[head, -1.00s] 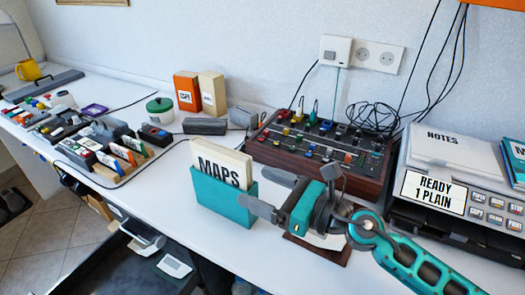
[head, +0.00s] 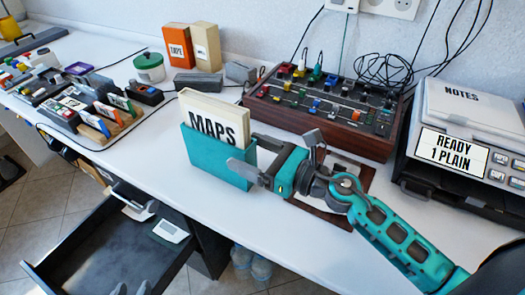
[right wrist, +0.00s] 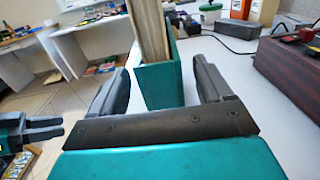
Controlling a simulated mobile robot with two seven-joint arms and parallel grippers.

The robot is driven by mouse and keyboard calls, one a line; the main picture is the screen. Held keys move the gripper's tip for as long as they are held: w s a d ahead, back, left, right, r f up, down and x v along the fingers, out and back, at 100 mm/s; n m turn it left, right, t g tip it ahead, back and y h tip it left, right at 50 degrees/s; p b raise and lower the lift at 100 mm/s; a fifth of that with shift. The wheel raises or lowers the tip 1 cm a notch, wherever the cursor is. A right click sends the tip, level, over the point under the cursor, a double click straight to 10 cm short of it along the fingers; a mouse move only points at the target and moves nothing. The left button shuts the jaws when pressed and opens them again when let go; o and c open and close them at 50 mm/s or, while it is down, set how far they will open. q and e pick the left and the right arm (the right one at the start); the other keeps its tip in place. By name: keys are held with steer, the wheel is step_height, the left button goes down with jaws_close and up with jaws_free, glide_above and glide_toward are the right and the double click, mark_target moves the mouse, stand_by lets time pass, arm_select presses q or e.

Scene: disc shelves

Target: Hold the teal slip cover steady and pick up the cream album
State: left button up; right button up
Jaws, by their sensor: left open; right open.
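The cream album (head: 213,112), marked MAPS, stands upright in the teal slip cover (head: 207,152) on the white bench, its upper part showing above the rim. My right gripper (head: 246,152) is open at the right end of the cover, one finger on the front side and one behind. In the right wrist view the end of the cover (right wrist: 161,88) and the album's edge (right wrist: 150,35) show between the open fingers; contact cannot be told.
A mixer console (head: 325,108) stands behind my right gripper, and a machine with a READY 1 PLAIN sign (head: 453,149) is at right. Orange (head: 177,46) and cream boxes stand behind the cover. An open drawer (head: 100,245) lies below the bench's front edge.

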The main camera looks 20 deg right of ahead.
mark_target(232, 145)
steer(key=x, duration=0.4)
steer(key=shift+r, duration=0.1)
steer(key=shift+w+a, duration=0.2)
steer(key=shift+w, duration=0.2)
arm_select(q)
steer(key=shift+s+a+f, duration=0.15)
steer(key=shift+s+a, duration=0.2)
steer(key=shift+a, duration=0.05)
arm_select(e)
steer(key=shift+c, duration=0.4)
steer(key=c, duration=0.6)
arm_select(q)
steer(key=shift+w+r, duration=0.3)
steer(key=shift+w, duration=0.05)
arm_select(e)
steer(key=c, duration=0.4)
